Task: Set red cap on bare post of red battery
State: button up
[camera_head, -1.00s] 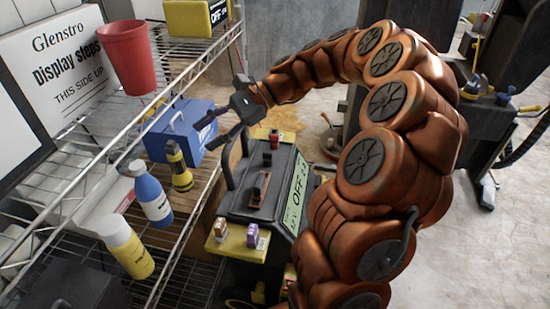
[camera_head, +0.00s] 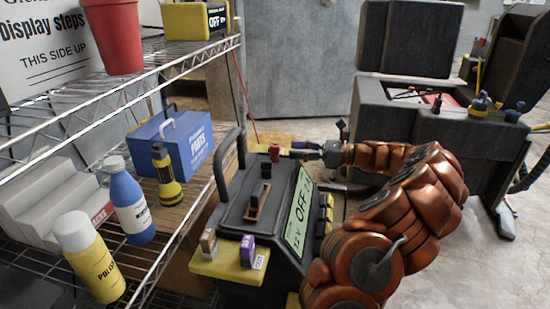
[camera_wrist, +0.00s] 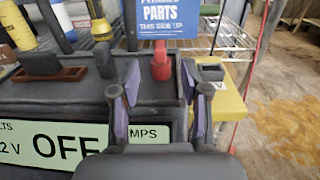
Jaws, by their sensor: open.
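A small red cap-like piece (camera_head: 275,152) stands on the far end of the dark charger's top (camera_head: 236,195). In the wrist view the red piece (camera_wrist: 160,62) stands upright, ahead of and between my fingertips. My gripper (camera_head: 296,151) is open, reaching in from the right. In the wrist view its two purple-padded fingers (camera_wrist: 153,88) are spread with nothing held; contact with the red piece cannot be told. A reddish surface (camera_head: 438,96) with small dark parts shows inside the open dark machine at the right. I cannot tell if it is the red battery; no bare post is clear.
The wire shelf at left holds a blue parts box (camera_head: 172,145), a yellow flashlight (camera_head: 166,178) and bottles. Purple (camera_head: 248,250) and brown (camera_head: 208,240) pieces sit on the charger's yellow ledge (camera_head: 226,265). The charger's handle (camera_head: 222,165) rises at left.

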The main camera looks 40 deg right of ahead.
aim_at(279, 146)
jog(key=b+x, duration=0.3)
jog(key=x, duration=0.2)
jog(key=shift+f, duration=0.15)
jog(key=shift+w+a, duration=0.25)
jog(key=shift+w, duration=0.05)
grip_shut()
